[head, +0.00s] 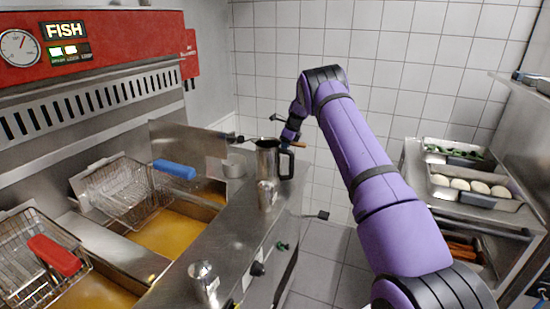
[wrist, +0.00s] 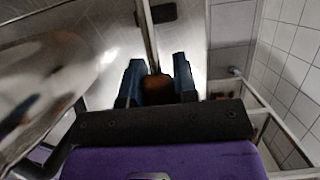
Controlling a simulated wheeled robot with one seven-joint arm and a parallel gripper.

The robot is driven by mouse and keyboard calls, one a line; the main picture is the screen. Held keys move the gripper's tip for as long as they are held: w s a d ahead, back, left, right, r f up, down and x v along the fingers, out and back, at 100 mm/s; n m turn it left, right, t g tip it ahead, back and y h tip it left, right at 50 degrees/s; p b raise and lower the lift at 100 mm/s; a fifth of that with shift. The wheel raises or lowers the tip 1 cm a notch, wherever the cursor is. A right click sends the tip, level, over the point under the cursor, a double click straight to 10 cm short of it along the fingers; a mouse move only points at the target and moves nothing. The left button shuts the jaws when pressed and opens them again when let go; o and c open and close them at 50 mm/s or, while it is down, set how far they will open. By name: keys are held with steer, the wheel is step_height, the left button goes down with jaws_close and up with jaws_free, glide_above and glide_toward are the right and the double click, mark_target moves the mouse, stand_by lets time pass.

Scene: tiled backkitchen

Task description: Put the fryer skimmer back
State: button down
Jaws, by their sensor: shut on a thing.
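My gripper (wrist: 157,72) has its two blue fingers shut on the brown handle (wrist: 156,92) of the fryer skimmer. The skimmer's thin metal shaft (wrist: 149,40) runs away from the fingers toward the top of the wrist view. In the head view my gripper (head: 287,137) is at the far end of the fryer counter, behind the steel jug. The brown handle end (head: 302,144) sticks out to its right. The skimmer's head cannot be made out clearly in either view.
A steel jug (head: 268,160) and shakers (head: 204,281) stand on the counter (head: 228,240). Fry baskets with blue (head: 174,169) and red (head: 55,255) grips sit at the oil vats on the left. A trolley with food trays (head: 474,196) stands right; floor lies between.

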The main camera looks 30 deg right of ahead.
mark_target(285, 164)
steer(key=shift+f, duration=3.15)
steer(key=c, duration=0.9)
jaws_free()
steer(key=shift+f, duration=0.1)
